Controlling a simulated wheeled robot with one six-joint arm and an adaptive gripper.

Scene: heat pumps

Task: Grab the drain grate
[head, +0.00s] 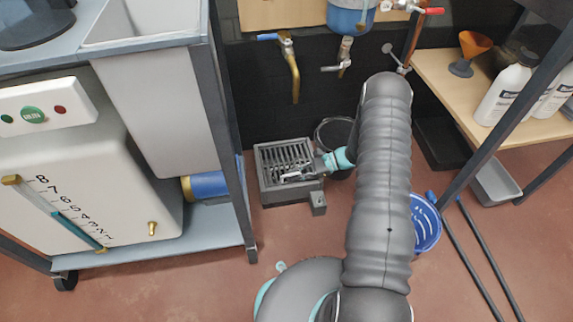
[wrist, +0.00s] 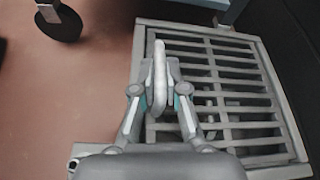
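The drain grate (head: 284,160) is a dark grey slatted panel on a square grey floor box. In the wrist view the grate (wrist: 215,75) fills the right half. A pale, narrow upright handle (wrist: 160,78) stands near its left side. My gripper (wrist: 161,72) is over the grate with a finger close on each side of this handle, and no clear gap shows. The gripper looks shut on the handle. In the head view my gripper (head: 296,174) reaches the grate from the right. The fingers hide part of the slats, and the finger contact is small in view.
A wheeled metal frame (head: 232,150) with a white tank stands left of the drain. A brass tap (head: 294,75) hangs above it. A blue basket (head: 425,222) is partly behind my arm. A wooden bench (head: 450,85) is at right. Floor in front of the drain is clear.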

